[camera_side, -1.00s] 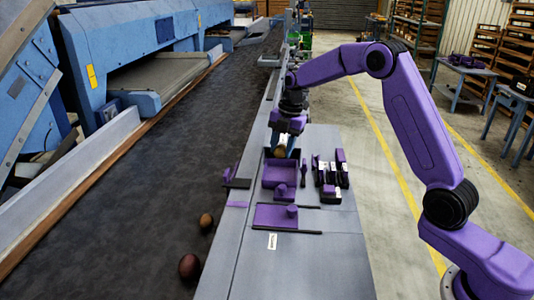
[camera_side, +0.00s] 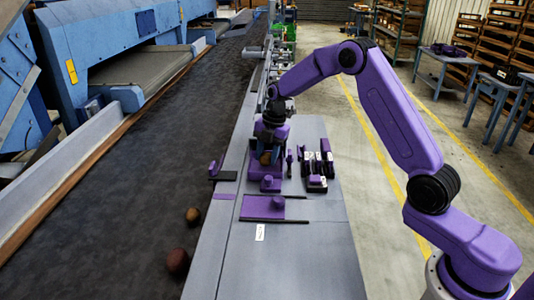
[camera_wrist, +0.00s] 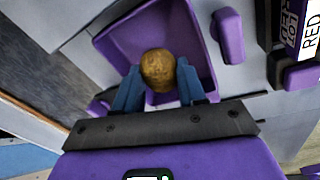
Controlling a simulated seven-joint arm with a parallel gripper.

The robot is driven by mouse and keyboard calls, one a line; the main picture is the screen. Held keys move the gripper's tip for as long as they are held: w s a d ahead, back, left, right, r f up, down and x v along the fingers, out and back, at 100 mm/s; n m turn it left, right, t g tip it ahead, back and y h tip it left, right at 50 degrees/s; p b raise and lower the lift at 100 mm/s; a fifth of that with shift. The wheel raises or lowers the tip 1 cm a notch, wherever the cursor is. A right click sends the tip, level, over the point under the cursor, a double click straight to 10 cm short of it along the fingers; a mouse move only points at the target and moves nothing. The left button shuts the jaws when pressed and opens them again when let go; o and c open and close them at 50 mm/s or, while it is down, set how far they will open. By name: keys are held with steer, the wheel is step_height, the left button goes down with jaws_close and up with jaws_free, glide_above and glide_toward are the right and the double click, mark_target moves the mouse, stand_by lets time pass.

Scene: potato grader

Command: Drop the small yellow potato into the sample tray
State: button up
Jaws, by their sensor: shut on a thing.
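The small yellow-brown potato (camera_wrist: 158,68) is between the two blue fingers of my gripper (camera_wrist: 158,80), which is shut on it. In the side view the potato (camera_side: 265,158) shows just under my gripper (camera_side: 267,150). The purple sample tray (camera_wrist: 118,42) is a square open box, and in the wrist view the potato appears in front of its inside. In the side view the tray (camera_side: 268,174) is directly below my gripper, which hides much of it. I cannot tell whether the potato touches the tray floor.
Several black, purple and white labelled items (camera_side: 316,170) stand right of the tray.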

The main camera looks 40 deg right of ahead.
steer(key=o, duration=1.4)
steer(key=shift+o, duration=0.2)
steer(key=shift+r, duration=3.45)
